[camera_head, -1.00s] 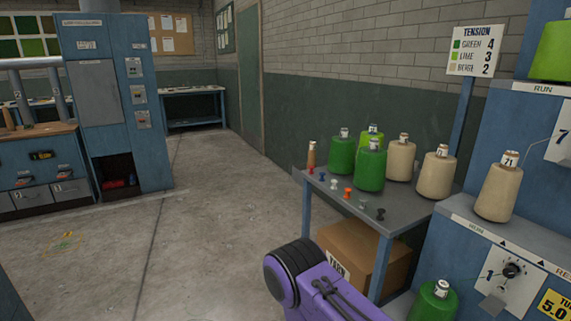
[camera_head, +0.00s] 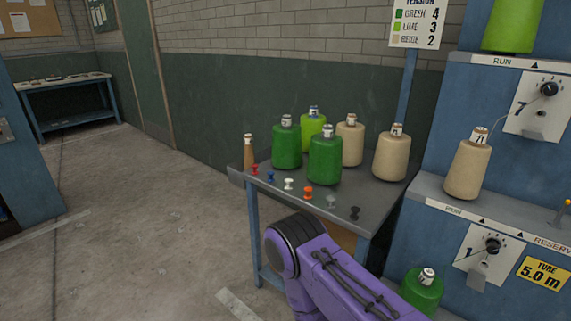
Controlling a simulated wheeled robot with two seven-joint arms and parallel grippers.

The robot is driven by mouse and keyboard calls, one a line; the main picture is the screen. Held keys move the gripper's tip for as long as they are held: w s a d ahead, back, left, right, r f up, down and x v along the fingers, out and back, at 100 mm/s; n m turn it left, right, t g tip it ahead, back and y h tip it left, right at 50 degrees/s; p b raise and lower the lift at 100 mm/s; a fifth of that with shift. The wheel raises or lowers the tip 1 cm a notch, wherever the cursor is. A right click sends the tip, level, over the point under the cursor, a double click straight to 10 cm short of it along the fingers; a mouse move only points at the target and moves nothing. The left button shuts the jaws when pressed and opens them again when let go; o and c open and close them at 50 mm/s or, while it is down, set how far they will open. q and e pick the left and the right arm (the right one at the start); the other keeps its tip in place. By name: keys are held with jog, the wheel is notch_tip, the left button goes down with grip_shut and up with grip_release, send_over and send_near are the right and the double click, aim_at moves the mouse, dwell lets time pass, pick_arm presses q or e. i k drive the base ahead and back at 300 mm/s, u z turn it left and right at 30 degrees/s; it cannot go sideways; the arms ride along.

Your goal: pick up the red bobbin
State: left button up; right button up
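The red bobbin (camera_head: 255,169) is a small spool-shaped piece standing on the grey table (camera_head: 385,197), near its left end. It is the leftmost in a row of small bobbins along the front edge, beside a blue bobbin (camera_head: 270,176). A brown cone-shaped piece (camera_head: 249,152) stands just behind it. A purple arm link of mine rises from the bottom edge in front of the table. Neither of my grippers shows in this view.
The row continues with white (camera_head: 288,184), orange (camera_head: 307,193), grey (camera_head: 331,201) and black (camera_head: 355,213) bobbins. Green (camera_head: 325,158), lime and beige (camera_head: 390,155) yarn cones stand behind. A blue machine (camera_head: 436,165) borders the right. Open floor (camera_head: 140,220) lies left.

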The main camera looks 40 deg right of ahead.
aim_at(255, 172)
jog(key=z, duration=0.9)
jog(key=i, duration=0.85)
jog(key=z, duration=0.85)
